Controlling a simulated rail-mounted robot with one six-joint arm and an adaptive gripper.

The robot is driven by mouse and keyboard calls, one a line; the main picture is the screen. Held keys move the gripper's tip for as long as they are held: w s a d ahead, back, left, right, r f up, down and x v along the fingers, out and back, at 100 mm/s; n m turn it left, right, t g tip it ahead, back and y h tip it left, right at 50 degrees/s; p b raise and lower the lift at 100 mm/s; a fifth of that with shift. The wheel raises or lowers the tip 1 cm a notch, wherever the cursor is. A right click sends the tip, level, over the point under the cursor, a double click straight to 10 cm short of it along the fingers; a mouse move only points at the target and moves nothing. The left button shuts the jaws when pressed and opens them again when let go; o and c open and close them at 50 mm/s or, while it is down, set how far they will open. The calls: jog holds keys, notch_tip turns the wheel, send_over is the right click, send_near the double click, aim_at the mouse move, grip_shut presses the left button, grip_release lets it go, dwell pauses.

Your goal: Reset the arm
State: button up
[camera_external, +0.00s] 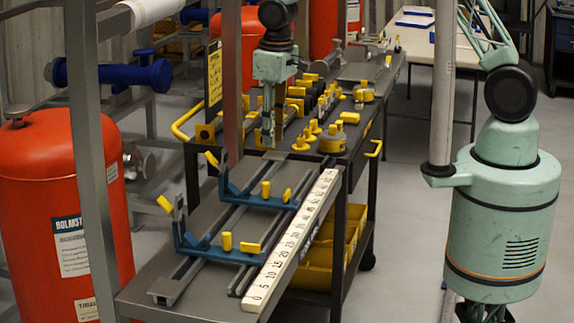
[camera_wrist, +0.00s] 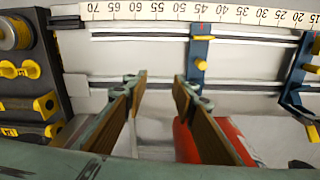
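My gripper (camera_external: 268,143) points down in the external view, in front of the tool cart and near the far end of the rail bench. In the wrist view its two brown-padded fingers (camera_wrist: 160,80) stand apart with a clear gap. Nothing is held between them. Part of a red tank (camera_wrist: 200,140) shows below and behind the fingers there.
A rail bench (camera_external: 165,285) carries blue brackets (camera_external: 250,203) with yellow knobs and a white ruler (camera_external: 295,240). A dark cart (camera_external: 350,140) holds several yellow-handled parts. A grey upright post (camera_external: 90,130) and red tank (camera_external: 50,190) stand at left. Open floor lies right.

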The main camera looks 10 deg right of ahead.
jog(key=w+d+r+m+t+p, duration=0.1)
jog(key=w+d+r+m, duration=0.1)
jog(key=w+d+r, duration=0.7)
jog(key=w+d+r+m, duration=0.2)
jog(key=w+d+r, duration=0.4)
jog(key=w, duration=0.5)
jog(key=w+d+r+m+t, duration=0.1)
jog(key=w+d+r, duration=0.25)
jog(key=d, duration=0.35)
jog(key=w+d+r+m+p, duration=0.15)
jog(key=d+r, duration=0.25)
jog(key=d, duration=0.4)
jog(key=w+d+r+m+t, duration=0.1)
jog(key=w+d+r, duration=0.25)
jog(key=d, duration=0.35)
jog(key=s+d+r+m+b, duration=0.2)
jog(key=s+d+r, duration=0.5)
jog(key=s+d, duration=0.45)
jog(key=s+d+f+m+b, duration=0.1)
jog(key=s+d+b, duration=0.1)
jog(key=s, duration=1)
jog(key=s+d+f+m+b, duration=0.1)
jog(key=s+d, duration=0.3)
jog(key=s, duration=0.8)
jog(key=shift+d+t+h+b, duration=0.3)
jog(key=shift+d+b, duration=0.05)
jog(key=shift+b, duration=0.2)
